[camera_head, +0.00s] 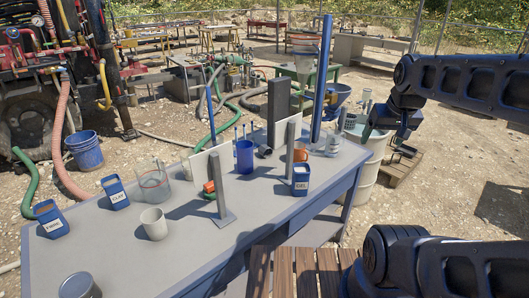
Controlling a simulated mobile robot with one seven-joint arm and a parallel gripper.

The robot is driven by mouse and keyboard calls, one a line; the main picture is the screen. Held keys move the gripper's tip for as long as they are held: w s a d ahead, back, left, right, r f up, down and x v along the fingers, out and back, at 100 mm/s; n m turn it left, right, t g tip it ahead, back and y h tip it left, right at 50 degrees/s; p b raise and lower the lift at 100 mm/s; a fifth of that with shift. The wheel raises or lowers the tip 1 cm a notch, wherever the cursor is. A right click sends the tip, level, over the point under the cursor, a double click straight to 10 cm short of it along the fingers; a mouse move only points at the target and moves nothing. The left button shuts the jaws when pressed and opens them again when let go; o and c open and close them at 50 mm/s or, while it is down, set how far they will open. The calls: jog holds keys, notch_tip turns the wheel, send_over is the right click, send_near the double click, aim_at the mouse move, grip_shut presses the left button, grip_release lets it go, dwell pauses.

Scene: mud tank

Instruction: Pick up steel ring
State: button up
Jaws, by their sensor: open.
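I cannot make out a steel ring anywhere in this view. My gripper (386,136) hangs at the right, past the far right end of the grey worktable (185,262). Its fingers point down and are apart, with nothing seen between them. It appears in front of a pale drum (362,178), and I cannot tell its exact distance from the drum or table.
The table holds labelled blue cups, a grey-white mug (153,224), a clear beaker (153,181), a blue cup with brushes (244,157), an orange mug (301,154) and upright panels. A wooden pallet (401,163) lies right. Hoses and a truck stand left.

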notch_tip(320, 180, up, 6)
jog(key=w+a+r+n+g+h, duration=0.1)
jog(key=w+a+r+n, duration=0.25)
jog(key=w, duration=0.45)
jog(key=w+a+r+n, duration=0.2)
jog(key=w+r+n, duration=0.2)
jog(key=w, duration=0.4)
jog(key=n+g+h, duration=0.1)
jog(key=n+h, duration=0.2)
jog(key=n, duration=1.5)
send_over(265, 146)
jog(key=s+a, duration=0.2)
jog(key=a, duration=0.1)
notch_tip(265, 146, down, 8)
jog(key=f, duration=1.3)
jog(key=d+f, duration=0.1)
jog(key=f, duration=1.2)
jog(key=w+d+f, duration=0.1)
jog(key=f, duration=1.2)
jog(key=shift+w+d+f, duration=0.1)
jog(key=shift+f, duration=0.25)
jog(key=x, duration=0.5)
jog(key=shift+w, duration=0.2)
jog(key=c, duration=1.3)
jog(key=shift+o, duration=0.2)
